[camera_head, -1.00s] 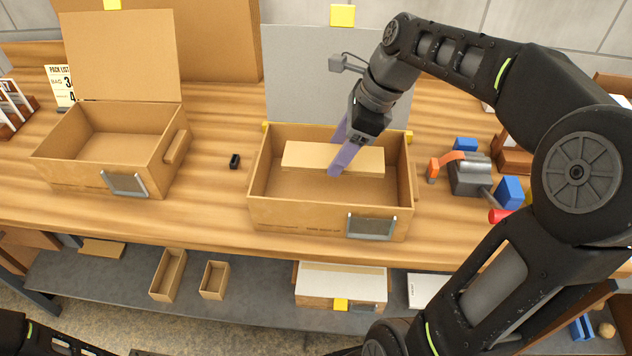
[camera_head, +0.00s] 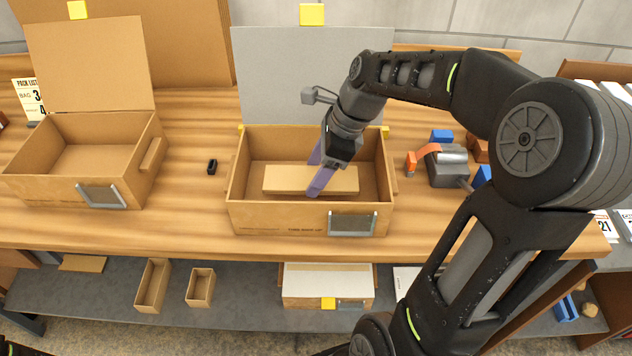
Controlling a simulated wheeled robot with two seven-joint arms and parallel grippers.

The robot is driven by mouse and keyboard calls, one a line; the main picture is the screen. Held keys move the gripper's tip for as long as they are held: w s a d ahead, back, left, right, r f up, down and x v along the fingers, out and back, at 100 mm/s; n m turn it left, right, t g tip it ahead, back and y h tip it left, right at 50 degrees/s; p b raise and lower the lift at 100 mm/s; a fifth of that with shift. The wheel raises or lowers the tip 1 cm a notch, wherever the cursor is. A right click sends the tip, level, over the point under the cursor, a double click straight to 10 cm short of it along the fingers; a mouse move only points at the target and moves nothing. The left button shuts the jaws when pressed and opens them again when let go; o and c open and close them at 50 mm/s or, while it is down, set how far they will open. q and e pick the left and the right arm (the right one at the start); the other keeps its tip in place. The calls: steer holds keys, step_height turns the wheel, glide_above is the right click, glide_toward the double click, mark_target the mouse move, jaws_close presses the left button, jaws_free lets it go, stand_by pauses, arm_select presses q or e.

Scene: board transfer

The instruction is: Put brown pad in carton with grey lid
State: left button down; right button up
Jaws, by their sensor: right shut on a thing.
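The carton with the grey lid (camera_head: 240,215) stands open on the bench, its grey lid (camera_head: 300,75) upright behind it. The brown pad (camera_head: 285,180) is a flat, light brown slab inside this carton, lying roughly level below the rim. My right gripper (camera_head: 320,178) reaches down into the carton with its purple fingers shut on the pad, right of the pad's middle. The fingers hide a small part of the pad. I cannot tell whether the pad touches the carton's floor. My left gripper is not in view.
An open, empty carton with a brown lid (camera_head: 75,135) stands at left. A small black object (camera_head: 212,166) lies between the cartons. A tape dispenser (camera_head: 445,163) stands right of the grey-lidded carton. Small boxes (camera_head: 153,285) sit on the lower shelf.

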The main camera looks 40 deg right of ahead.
steer(key=shift+f, duration=1.85)
steer(key=shift+f, duration=0.2)
steer(key=o, duration=1.3)
steer(key=shift+r, duration=0.15)
steer(key=v, duration=1.2)
